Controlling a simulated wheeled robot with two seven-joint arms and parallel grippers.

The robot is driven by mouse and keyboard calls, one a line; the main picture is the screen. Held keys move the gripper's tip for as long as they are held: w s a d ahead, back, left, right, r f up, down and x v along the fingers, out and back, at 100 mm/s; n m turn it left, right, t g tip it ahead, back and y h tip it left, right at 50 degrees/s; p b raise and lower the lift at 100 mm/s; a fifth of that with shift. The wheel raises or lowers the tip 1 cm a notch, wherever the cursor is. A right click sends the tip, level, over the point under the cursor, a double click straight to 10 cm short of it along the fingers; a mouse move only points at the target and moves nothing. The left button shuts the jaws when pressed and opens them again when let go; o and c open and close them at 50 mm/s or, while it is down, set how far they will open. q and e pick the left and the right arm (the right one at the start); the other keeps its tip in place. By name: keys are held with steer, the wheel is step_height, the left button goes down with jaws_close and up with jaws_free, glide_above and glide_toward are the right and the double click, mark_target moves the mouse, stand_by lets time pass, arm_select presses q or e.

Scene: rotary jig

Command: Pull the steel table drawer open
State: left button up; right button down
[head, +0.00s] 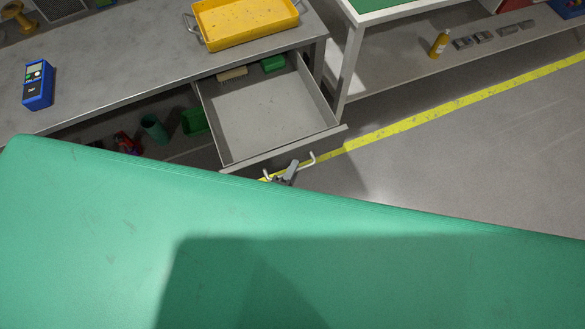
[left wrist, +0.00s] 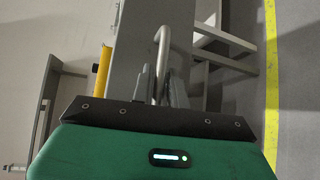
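The steel table (head: 130,60) has its grey drawer (head: 262,112) pulled well out, so its inside shows in the head view. The drawer's front panel (head: 330,135) carries a bar handle (head: 312,158), which also shows in the left wrist view (left wrist: 161,45). My left gripper (head: 290,172) is at the handle, with its fingers (left wrist: 160,90) close on both sides of the bar and the bar running between them. It looks shut on the handle. Part of the gripper is hidden behind my green arm housing in the head view. My right gripper is not in view.
A brush (head: 231,73) and a green block (head: 273,64) lie at the drawer's back. A yellow tray (head: 245,22) and blue meter (head: 37,86) are on the table. Below are a green cup (head: 154,128) and green bin (head: 194,120). Open floor (head: 460,150) lies to the right.

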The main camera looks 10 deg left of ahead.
arm_select(q)
steer(key=shift+o, duration=1.2)
steer(key=shift+s, duration=0.15)
steer(key=b+v, duration=0.2)
steer(key=v, duration=1.1)
steer(key=shift+s+b, duration=0.25)
steer(key=shift+b, duration=0.05)
steer(key=shift+r, duration=0.1)
